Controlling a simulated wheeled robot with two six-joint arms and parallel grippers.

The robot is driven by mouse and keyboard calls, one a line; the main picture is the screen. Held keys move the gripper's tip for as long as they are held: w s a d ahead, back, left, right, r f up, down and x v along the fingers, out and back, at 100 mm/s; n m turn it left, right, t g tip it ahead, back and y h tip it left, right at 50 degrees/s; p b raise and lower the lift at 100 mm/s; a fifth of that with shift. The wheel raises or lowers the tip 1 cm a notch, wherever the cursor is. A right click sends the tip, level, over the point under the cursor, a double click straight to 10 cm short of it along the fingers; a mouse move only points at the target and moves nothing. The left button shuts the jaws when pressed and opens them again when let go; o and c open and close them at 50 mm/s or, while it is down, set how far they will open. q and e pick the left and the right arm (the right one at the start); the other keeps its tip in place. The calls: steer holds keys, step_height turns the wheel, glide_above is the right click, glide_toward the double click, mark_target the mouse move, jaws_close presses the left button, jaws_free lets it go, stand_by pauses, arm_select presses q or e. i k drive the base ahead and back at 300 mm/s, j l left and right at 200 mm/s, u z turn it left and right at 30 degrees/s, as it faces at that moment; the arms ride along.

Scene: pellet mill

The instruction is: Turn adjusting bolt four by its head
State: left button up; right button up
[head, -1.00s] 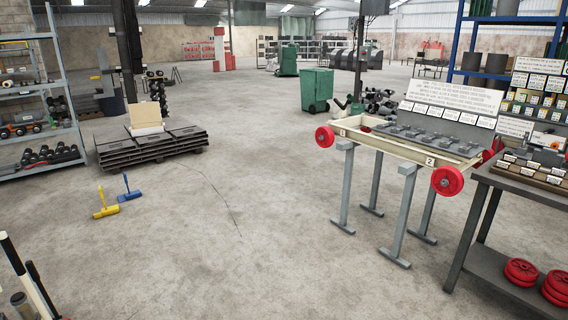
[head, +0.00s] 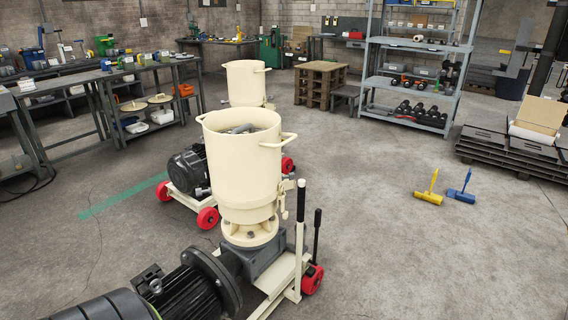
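A cream pellet mill stands close in front of me, with a wide open hopper (head: 238,165) on top and a cream flange (head: 250,232) below it. Small bolt heads show around the flange, but I cannot tell which, if any, is adjusting bolt four. A grey gearbox (head: 262,262) and a dark motor (head: 180,296) sit below and to the left. Grey parts (head: 240,128) show inside the hopper. Neither of my grippers is in view.
A second cream mill (head: 247,83) stands behind the first, with a dark motor (head: 188,168) on red wheels between them. Two black-handled levers (head: 300,192) rise at the near mill's right. Workbenches (head: 150,72) line the left. Yellow (head: 429,196) and blue T-shaped tools stand right on open floor.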

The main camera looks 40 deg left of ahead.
mark_target(291, 176)
steer(key=i+u, duration=0.3)
steer(key=i, duration=0.25)
steer(key=i+l+u, duration=0.15)
steer(key=i+u, duration=0.15)
steer(key=i, duration=0.25)
steer(key=i+l+u, duration=0.35)
steer(key=i, duration=0.2)
steer(key=i+u, duration=0.3)
steer(key=u, duration=0.15)
steer(key=i+l+u, duration=0.25)
steer(key=u, duration=0.15)
steer(key=i+l+u, duration=0.25)
steer(key=u, duration=0.2)
steer(key=i+l+u, duration=0.2)
steer(key=l+u, duration=0.2)
steer(key=u, duration=1.35)
steer(key=l+z, duration=0.1)
steer(key=z, duration=1.15)
steer(key=i+j+z, duration=0.1)
steer(key=i+j, duration=0.15)
steer(key=j, duration=0.25)
steer(key=i+j+z, duration=0.15)
steer(key=j, duration=0.15)
